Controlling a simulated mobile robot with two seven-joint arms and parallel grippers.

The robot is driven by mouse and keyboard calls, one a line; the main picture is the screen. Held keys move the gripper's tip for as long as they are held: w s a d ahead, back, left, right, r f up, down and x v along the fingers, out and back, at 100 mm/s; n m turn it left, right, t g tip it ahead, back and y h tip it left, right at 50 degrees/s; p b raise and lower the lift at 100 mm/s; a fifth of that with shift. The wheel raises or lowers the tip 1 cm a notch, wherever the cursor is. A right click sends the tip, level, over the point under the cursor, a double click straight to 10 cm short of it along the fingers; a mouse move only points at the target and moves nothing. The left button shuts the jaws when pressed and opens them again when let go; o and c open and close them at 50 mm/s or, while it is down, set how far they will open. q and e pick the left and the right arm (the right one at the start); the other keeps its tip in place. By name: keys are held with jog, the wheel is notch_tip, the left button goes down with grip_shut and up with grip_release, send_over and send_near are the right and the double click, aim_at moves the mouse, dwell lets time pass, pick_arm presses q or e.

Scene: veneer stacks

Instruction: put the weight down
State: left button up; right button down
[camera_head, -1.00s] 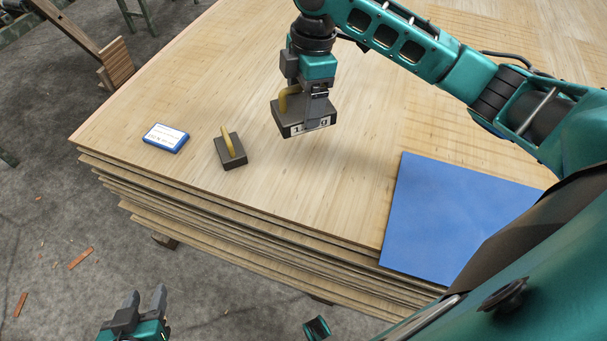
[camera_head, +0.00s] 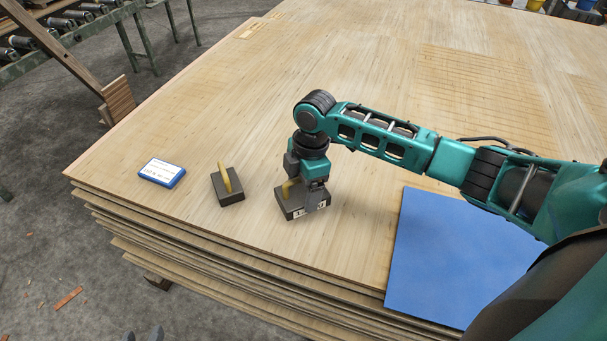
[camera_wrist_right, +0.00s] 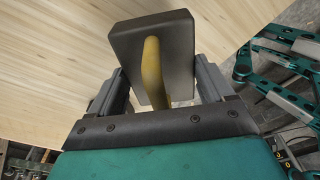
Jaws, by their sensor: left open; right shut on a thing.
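The held weight (camera_head: 288,209) is a dark block with a yellow handle and a white label on its front side. My right gripper (camera_head: 306,193) is shut on its handle from above. The weight is at or just above the veneer stack's top (camera_head: 330,245); I cannot tell if it touches. In the right wrist view the yellow handle (camera_wrist_right: 153,72) runs between the two fingers, with the dark block (camera_wrist_right: 180,35) beyond. My left gripper (camera_head: 142,336) shows only its fingertips at the bottom edge, apart and empty, off the stack.
A second dark weight (camera_head: 229,188) with a yellow handle stands left of the held one. A blue-edged white-topped box (camera_head: 162,172) lies further left. A blue sheet (camera_head: 440,250) lies to the right at the stack's front edge. Bare veneer stretches behind them.

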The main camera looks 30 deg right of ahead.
aim_at(304, 191)
jog(key=shift+f+b, duration=0.55)
jog(key=shift+f, duration=1.65)
jog(key=shift+f, duration=0.1)
grip_release()
jog(key=shift+f, duration=0.15)
